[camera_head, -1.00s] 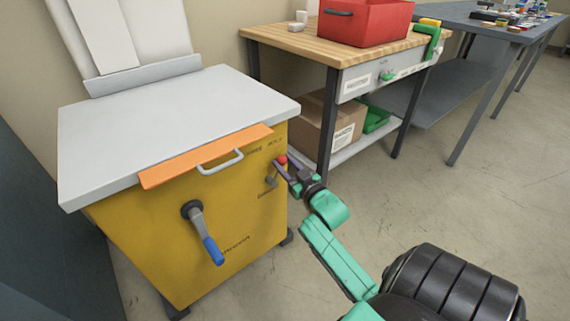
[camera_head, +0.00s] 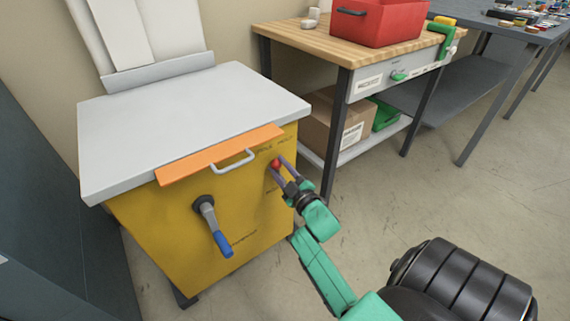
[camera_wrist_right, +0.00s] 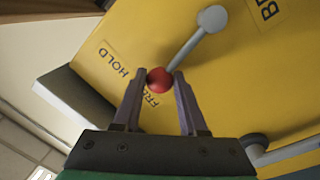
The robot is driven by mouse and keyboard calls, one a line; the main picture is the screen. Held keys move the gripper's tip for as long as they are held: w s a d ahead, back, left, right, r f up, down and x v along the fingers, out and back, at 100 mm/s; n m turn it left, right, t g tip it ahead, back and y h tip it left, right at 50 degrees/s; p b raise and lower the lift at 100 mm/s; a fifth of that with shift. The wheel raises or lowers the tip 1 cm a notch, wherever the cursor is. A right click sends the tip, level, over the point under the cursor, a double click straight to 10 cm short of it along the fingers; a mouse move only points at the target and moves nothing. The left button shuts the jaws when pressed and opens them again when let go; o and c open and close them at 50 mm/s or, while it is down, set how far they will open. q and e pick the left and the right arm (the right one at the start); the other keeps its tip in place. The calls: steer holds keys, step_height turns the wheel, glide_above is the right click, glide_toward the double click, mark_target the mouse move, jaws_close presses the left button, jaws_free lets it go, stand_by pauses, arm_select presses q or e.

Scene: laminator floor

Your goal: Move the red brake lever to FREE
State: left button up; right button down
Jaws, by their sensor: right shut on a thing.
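The brake lever (camera_wrist_right: 190,45) is a grey shaft with a red ball knob (camera_wrist_right: 160,80), on the yellow cabinet face (camera_wrist_right: 110,60). In the right wrist view the knob sits at the FREE label (camera_wrist_right: 152,97), covering part of it. The HOLD label (camera_wrist_right: 113,64) lies clear to its left. My right gripper (camera_wrist_right: 159,82) is shut on the knob, one finger on each side. In the head view the red knob (camera_head: 275,163) shows between the fingers of my right gripper (camera_head: 280,167). The lever's shaft is mostly hidden there. My left gripper is out of view.
The yellow cabinet (camera_head: 165,240) has a grey top (camera_head: 190,120), an orange panel (camera_head: 190,167) with a handle, and a blue-gripped crank (camera_head: 221,243) left of the lever. A wooden workbench (camera_head: 300,37) stands behind. Bare floor (camera_head: 420,200) lies to the right.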

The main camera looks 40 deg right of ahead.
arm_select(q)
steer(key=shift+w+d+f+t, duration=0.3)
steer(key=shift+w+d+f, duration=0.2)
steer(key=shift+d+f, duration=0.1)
arm_select(e)
steer(key=a+n, duration=0.1)
steer(key=n, duration=0.1)
steer(key=shift+a+f+n, duration=0.3)
steer(key=shift+a+f, duration=0.05)
steer(key=shift+f, duration=0.05)
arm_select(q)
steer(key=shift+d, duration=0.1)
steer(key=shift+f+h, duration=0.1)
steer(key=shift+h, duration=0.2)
arm_select(e)
steer(key=shift+c, duration=2.3)
jaws_free()
